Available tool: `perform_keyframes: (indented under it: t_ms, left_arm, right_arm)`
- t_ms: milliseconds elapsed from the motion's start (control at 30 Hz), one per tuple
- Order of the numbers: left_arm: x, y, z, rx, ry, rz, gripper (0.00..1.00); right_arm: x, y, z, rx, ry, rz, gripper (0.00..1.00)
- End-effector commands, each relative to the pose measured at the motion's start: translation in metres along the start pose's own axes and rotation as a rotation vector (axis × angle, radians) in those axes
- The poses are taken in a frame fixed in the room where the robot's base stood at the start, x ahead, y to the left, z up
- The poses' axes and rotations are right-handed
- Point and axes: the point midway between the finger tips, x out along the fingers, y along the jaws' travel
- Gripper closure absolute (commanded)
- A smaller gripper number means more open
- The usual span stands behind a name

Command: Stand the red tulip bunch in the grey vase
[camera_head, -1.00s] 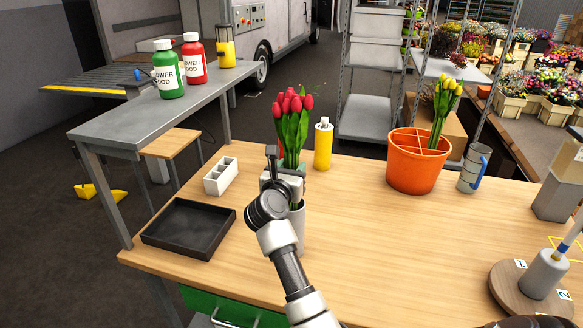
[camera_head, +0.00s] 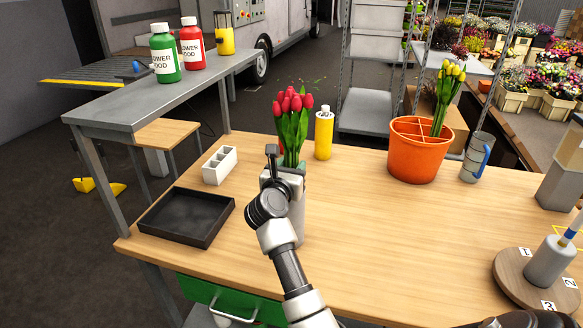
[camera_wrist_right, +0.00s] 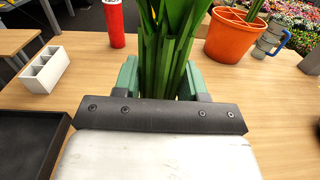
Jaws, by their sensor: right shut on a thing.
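The red tulip bunch (camera_head: 293,120) is upright, with red heads and green leaves. My right gripper (camera_head: 288,170) is shut on its stems; the green stems (camera_wrist_right: 168,50) stand between its fingers in the right wrist view. A pale grey vase (camera_head: 299,215) stands on the table directly behind and below the gripper, partly covered by my wrist. The gripper hides the vase's mouth and the lower stem ends, so I cannot tell how far the stems are inside. My left gripper is not in view.
A black tray (camera_head: 187,216) and white divided box (camera_head: 219,165) lie left. A yellow bottle (camera_head: 324,134) stands behind the bunch. An orange pot (camera_head: 415,160) with yellow tulips, a mug (camera_head: 477,158) and a numbered round board (camera_head: 512,282) are right. The middle is clear.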

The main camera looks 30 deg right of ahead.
Motion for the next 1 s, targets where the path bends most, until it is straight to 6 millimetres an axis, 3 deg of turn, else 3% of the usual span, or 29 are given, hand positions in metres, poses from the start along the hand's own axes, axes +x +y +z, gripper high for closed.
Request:
perform_keyframes:
  t_ms: [433,467,500,633,833,1000]
  left_arm:
    - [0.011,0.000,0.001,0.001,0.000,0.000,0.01]
    - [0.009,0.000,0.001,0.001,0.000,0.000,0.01]
    - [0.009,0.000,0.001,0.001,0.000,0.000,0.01]
    - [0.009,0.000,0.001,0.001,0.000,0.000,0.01]
    - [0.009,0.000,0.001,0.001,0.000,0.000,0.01]
    - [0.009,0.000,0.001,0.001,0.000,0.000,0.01]
  right_arm:
    - [0.000,0.000,-0.012,0.001,-0.001,0.000,0.91]
    - [0.000,0.000,-0.011,0.002,-0.001,0.000,0.54]
    - [0.000,0.000,-0.010,0.001,-0.001,0.000,0.48]
    - [0.000,0.000,-0.011,0.001,-0.001,0.000,0.29]
    - [0.000,0.000,-0.012,-0.001,0.002,0.000,0.27]
    - [0.000,0.000,-0.012,0.000,0.001,0.000,0.01]
